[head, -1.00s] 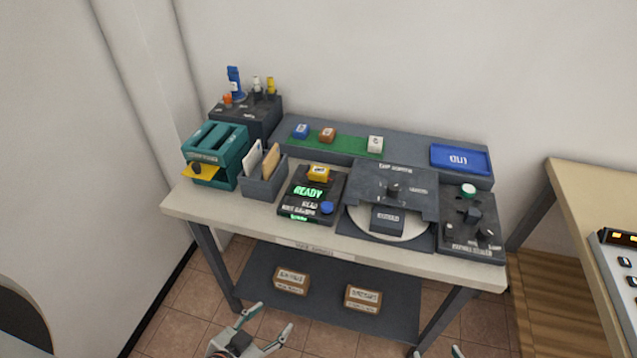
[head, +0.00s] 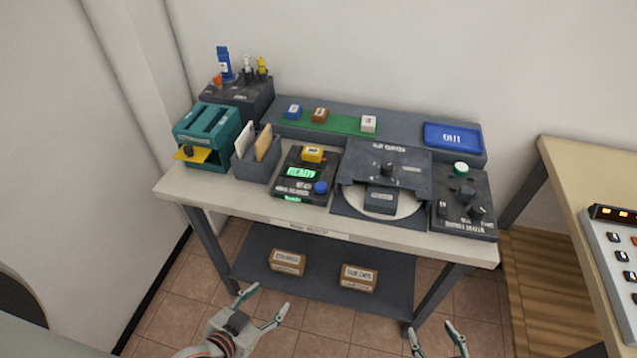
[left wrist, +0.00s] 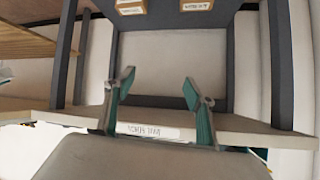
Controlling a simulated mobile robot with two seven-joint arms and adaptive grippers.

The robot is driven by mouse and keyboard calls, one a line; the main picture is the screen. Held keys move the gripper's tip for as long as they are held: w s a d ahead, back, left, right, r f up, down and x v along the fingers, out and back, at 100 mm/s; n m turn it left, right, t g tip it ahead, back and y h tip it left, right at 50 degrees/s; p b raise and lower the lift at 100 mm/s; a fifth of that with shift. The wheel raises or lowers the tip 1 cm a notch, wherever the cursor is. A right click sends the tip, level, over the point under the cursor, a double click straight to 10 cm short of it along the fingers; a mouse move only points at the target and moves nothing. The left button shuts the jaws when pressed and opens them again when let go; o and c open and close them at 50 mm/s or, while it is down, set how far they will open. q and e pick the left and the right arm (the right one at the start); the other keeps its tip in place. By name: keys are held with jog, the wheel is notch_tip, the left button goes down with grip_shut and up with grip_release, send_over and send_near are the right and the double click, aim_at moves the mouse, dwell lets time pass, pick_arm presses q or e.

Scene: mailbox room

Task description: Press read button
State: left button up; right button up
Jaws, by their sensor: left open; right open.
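A dark reader box (head: 306,175) with a green lit display reading READY stands on the table. A round blue button (head: 321,187) is at its lower right corner, beside white lettering that is blurred now. My left gripper (head: 263,306) is open and empty, in front of and below the table's front edge. Its open fingers also show in the left wrist view (left wrist: 158,93), with nothing between them. My right gripper (head: 433,333) is open and empty at the bottom of the head view, further right.
The table (head: 400,236) also holds a teal slotted box (head: 206,137), an envelope holder (head: 256,166), a round-plate station (head: 384,185) and a knob panel (head: 465,205). Two small boxes lie on the lower shelf (head: 325,265). A second table (head: 580,170) stands at right.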

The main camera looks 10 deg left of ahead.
pick_arm(q)
jog(key=shift+c, duration=0.4)
grip_shut()
dwell(1.2)
